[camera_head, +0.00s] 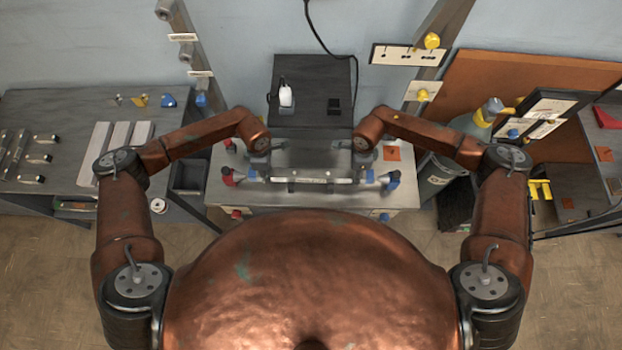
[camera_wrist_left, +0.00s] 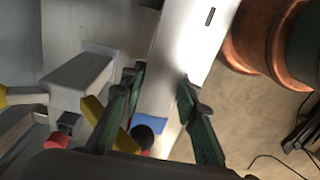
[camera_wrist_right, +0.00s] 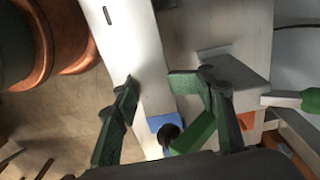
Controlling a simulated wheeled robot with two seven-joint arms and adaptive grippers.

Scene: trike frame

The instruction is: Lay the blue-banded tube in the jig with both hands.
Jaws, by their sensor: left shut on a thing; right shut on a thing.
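The blue-banded tube (camera_head: 312,181) is a pale metal bar lying level across the front of the jig bench in the head view. My left gripper (camera_head: 262,168) is at its left end and my right gripper (camera_head: 361,168) is at its right end. In the left wrist view the tube (camera_wrist_left: 182,45) runs between the fingers of the left gripper (camera_wrist_left: 163,80), with a blue band (camera_wrist_left: 150,123) near its end. The right wrist view shows the tube (camera_wrist_right: 128,42) between the right gripper's fingers (camera_wrist_right: 166,80). Grey jig blocks (camera_wrist_left: 78,75) (camera_wrist_right: 238,68) stand beside the tube; any contact is unclear.
The bench top (camera_head: 215,190) carries red- and blue-tipped clamps near both tube ends. A dark box (camera_head: 312,115) with a white item stands behind. A side table (camera_head: 60,110) with grey bars is at left; a brown board (camera_head: 530,85) and signs are at right.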

